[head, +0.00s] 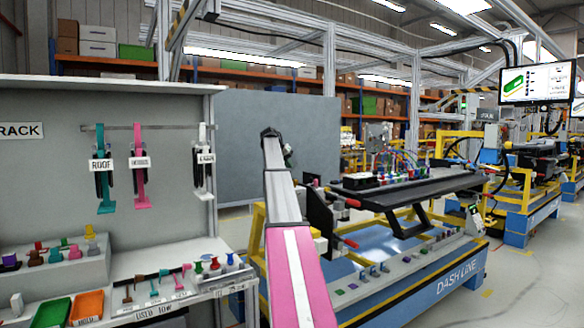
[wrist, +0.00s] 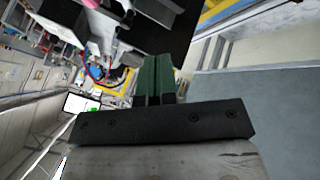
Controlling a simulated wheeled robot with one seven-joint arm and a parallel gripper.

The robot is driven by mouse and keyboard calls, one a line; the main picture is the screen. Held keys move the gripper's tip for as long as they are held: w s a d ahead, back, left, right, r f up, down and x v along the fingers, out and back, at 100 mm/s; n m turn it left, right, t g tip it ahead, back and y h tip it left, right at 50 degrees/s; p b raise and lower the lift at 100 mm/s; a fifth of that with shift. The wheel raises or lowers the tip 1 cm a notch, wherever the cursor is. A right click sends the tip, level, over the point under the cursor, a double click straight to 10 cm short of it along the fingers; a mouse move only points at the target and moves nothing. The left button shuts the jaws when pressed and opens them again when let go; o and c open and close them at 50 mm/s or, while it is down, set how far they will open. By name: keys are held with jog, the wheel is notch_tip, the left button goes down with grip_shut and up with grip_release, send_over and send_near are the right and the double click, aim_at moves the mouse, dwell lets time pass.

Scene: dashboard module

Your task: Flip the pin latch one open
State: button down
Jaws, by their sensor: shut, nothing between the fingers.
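The dashboard module (head: 410,190) is a long black panel on a yellow and blue stand, right of my arm in the head view. At its left end are black fittings, with a red-tipped lever (head: 352,203) and a lower red-tipped lever (head: 349,243). I cannot tell which part is pin latch one. My arm rises in front of the stand, and my gripper (head: 288,156) is small and partly hidden behind it. In the wrist view my gripper (wrist: 157,60) has dark green fingers together, empty, apart from the black fittings (wrist: 115,25) beyond.
A tool rack (head: 130,160) with hanging labelled tools stands on the left, above trays (head: 87,307) and small coloured parts. A grey panel (head: 235,145) stands behind my arm. Floor is open at the front right.

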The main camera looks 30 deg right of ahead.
jog(key=s+d+f, duration=0.2)
jog(key=d+f, duration=0.4)
jog(key=d, duration=0.1)
jog(key=shift+s+d, duration=0.25)
jog(key=shift+d, duration=0.1)
jog(key=shift+f, duration=0.1)
